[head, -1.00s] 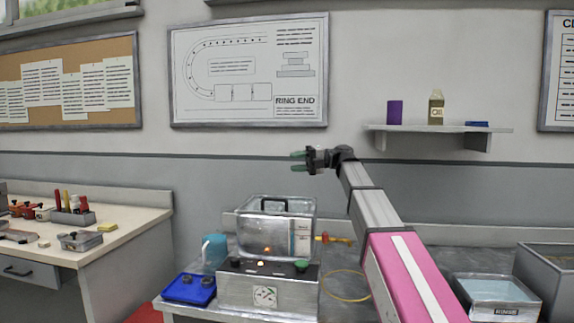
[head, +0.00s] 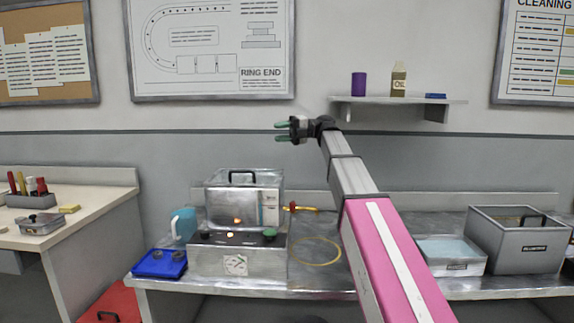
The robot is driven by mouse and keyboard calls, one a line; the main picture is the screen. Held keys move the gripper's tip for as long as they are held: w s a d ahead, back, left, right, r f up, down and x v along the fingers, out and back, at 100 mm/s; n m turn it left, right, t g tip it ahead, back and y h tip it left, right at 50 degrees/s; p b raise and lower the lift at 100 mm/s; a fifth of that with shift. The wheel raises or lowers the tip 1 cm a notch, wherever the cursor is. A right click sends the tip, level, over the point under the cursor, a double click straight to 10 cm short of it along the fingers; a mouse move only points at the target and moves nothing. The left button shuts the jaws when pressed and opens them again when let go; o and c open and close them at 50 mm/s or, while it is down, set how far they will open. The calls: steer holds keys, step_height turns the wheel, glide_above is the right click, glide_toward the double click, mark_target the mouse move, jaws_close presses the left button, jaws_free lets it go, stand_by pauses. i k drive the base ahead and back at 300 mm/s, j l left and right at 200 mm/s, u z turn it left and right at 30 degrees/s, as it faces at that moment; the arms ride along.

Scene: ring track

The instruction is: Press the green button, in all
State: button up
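The green button (head: 269,233) sits on the top right of a grey metal control box (head: 238,259) on the bench. An orange light (head: 230,235) glows near the middle of the box's top, with a dark knob at its left. A clear-walled case (head: 244,196) with a black handle stands just behind the box. My gripper (head: 283,131) is raised well above and behind the button in the picture, pointing left. Its two green-tipped fingers are apart with nothing between them. It touches nothing.
A blue tray (head: 160,263) and a light-blue jug (head: 184,224) stand left of the box. A yellow ring (head: 316,251) lies at its right. A water tray (head: 451,254) and a grey bin (head: 518,243) are farther right. A red box (head: 112,303) is below left.

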mark_target(270, 233)
steer(key=k, duration=0.95)
